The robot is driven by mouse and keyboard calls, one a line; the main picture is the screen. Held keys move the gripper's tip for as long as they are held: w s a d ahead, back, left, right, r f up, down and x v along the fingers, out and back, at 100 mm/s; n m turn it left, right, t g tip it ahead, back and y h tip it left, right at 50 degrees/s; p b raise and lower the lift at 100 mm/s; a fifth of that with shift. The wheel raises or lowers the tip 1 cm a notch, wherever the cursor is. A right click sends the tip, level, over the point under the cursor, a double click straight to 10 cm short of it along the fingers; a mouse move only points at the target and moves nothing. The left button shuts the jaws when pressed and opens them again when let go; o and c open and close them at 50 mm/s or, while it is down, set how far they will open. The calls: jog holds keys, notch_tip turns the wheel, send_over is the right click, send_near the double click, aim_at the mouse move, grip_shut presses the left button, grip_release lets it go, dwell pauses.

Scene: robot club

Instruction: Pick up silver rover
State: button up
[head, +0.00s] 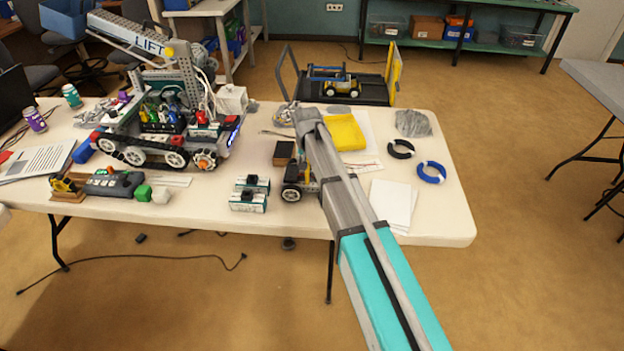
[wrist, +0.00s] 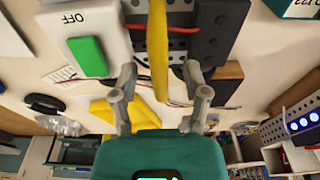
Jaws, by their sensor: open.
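In the head view, a small wheeled rover (head: 292,194), likely the silver rover, stands near the table's front edge, mostly hidden by my arm. In the wrist view, a silver perforated metal body (wrist: 179,42) with red wires, likely the same rover, lies ahead of my gripper (wrist: 160,72). A yellow strip (wrist: 158,35) runs along it. My gripper is open, with its two fingers spread either side of the yellow strip and nothing held. My gripper is hidden behind the arm in the head view. I cannot tell whether the fingers touch anything.
A big tracked robot (head: 155,150) marked LIFT stands left on the table (head: 455,225). A yellow cloth (head: 345,133), a black ring (head: 400,149) and a blue ring (head: 431,172) lie behind and right. The right front corner is clear.

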grip_shut()
dwell(0.3)
jog(key=shift+r, duration=0.25)
dwell(0.4)
notch_tip(320, 180, up, 3)
jog(key=p, duration=0.3)
jog(key=shift+f, duration=0.1)
jog(key=s+d+r+p, duration=0.3)
jog(key=s+r+p, duration=0.6)
jog(key=s, duration=0.4)
jog(key=shift+s+r+p, duration=0.3)
jog(key=shift+r+p, duration=0.1)
jog(key=shift+p, duration=0.1)
jog(key=shift+d, duration=0.1)
